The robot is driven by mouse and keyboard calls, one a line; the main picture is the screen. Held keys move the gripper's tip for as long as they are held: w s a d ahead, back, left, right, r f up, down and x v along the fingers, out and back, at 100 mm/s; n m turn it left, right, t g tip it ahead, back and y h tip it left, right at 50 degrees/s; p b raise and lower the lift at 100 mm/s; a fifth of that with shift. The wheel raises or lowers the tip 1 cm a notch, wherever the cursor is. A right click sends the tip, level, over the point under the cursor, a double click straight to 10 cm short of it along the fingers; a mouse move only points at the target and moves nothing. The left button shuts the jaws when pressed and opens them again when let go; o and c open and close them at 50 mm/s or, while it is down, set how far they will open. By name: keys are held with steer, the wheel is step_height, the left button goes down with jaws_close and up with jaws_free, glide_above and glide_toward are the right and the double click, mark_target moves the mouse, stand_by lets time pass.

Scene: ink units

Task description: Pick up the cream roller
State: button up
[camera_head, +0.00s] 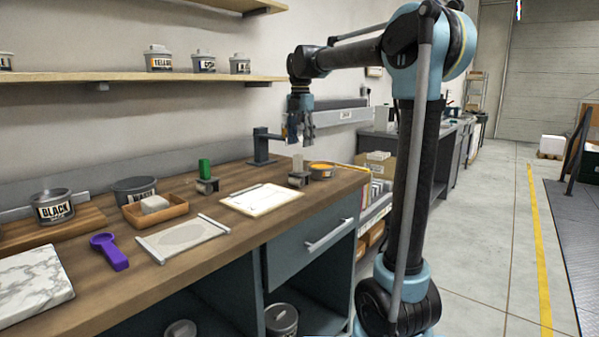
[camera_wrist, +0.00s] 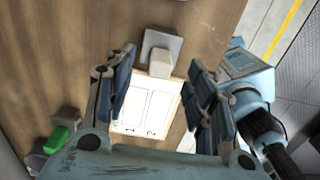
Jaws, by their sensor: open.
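The cream roller (camera_head: 298,163) stands upright in a small grey holder (camera_head: 299,180) near the right end of the wooden bench. In the wrist view the cream roller (camera_wrist: 160,62) shows from above, at the holder (camera_wrist: 165,43), beyond a white sheet. My gripper (camera_head: 300,138) is open and empty, above the roller and apart from it. In the wrist view its two fingers (camera_wrist: 161,69) frame the roller from left and right. The roller's lower end is hidden in the head view.
A green roller (camera_head: 204,167) stands in another holder to the left. A white sheet board (camera_head: 262,198) lies in front.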

mark_target(299, 156)
steer(key=shift+s+a+f, duration=0.1)
steer(key=shift+s+f, duration=0.05)
steer(key=shift+f, duration=1)
steer(key=shift+s+f, duration=0.15)
steer(key=shift+f, duration=0.95)
steer(key=shift+s+a+f, duration=0.1)
steer(key=shift+s+f, duration=0.05)
steer(key=shift+f, duration=1)
steer(key=c, duration=1.2)
